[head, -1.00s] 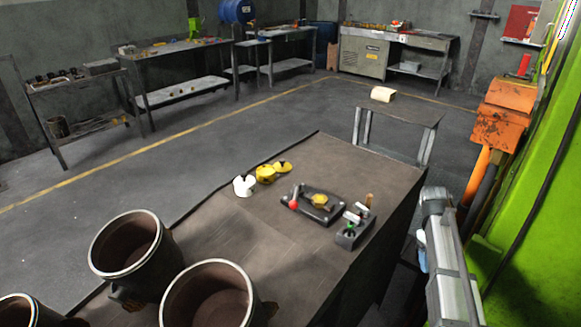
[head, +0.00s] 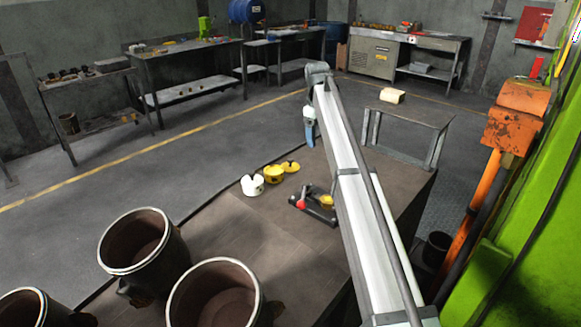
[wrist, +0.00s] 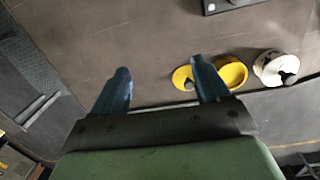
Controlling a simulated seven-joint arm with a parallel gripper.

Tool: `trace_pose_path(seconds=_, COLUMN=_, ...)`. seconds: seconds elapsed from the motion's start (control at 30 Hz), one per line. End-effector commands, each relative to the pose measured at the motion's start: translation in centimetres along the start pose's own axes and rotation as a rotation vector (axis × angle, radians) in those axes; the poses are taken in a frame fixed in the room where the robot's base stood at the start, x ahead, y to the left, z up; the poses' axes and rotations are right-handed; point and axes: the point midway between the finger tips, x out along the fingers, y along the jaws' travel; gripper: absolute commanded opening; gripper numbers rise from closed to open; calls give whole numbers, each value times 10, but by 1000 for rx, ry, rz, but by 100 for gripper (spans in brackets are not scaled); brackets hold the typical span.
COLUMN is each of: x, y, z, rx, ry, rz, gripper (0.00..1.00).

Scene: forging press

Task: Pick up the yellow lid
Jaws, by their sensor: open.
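The yellow lid (head: 291,167) lies flat on the brown table near its far left edge, beside a yellow pot (head: 273,174) and a white pot (head: 252,185). In the wrist view the lid (wrist: 182,76) shows just left of my right finger, partly covered by it, with the yellow pot (wrist: 232,74) and white pot (wrist: 270,68) further right. My gripper (wrist: 160,66) is open and empty, with blue fingers pointing down toward the table. In the head view my gripper (head: 309,127) hangs above and beyond the lid, slightly right of it.
A black tray (head: 308,212) with a red knob and a small yellow item (head: 326,200) is on the table, partly hidden by my arm. Several large dark buckets (head: 135,242) stand at the front left. A small side table (head: 408,112) is beyond the far end.

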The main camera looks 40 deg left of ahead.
Motion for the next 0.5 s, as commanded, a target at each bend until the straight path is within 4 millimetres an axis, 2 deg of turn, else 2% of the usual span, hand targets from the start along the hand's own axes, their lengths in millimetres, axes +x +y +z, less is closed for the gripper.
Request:
trace_pose_path(seconds=0.03, x=-8, y=-6, z=-37, rx=-22, ry=17, rz=-11, gripper=75)
trace_pose_path(seconds=0.1, x=-13, y=-17, z=-66, rx=-42, ry=38, rz=-26, gripper=75)
trace_pose_path(seconds=0.2, x=-17, y=-29, z=-92, rx=-61, ry=56, rz=-40, gripper=75)
trace_pose_path(seconds=0.3, x=-18, y=-35, z=-102, rx=-69, ry=63, rz=-46, gripper=75)
trace_pose_path(seconds=0.5, x=-2, y=-38, z=-103, rx=-70, ry=65, rz=-48, gripper=75)
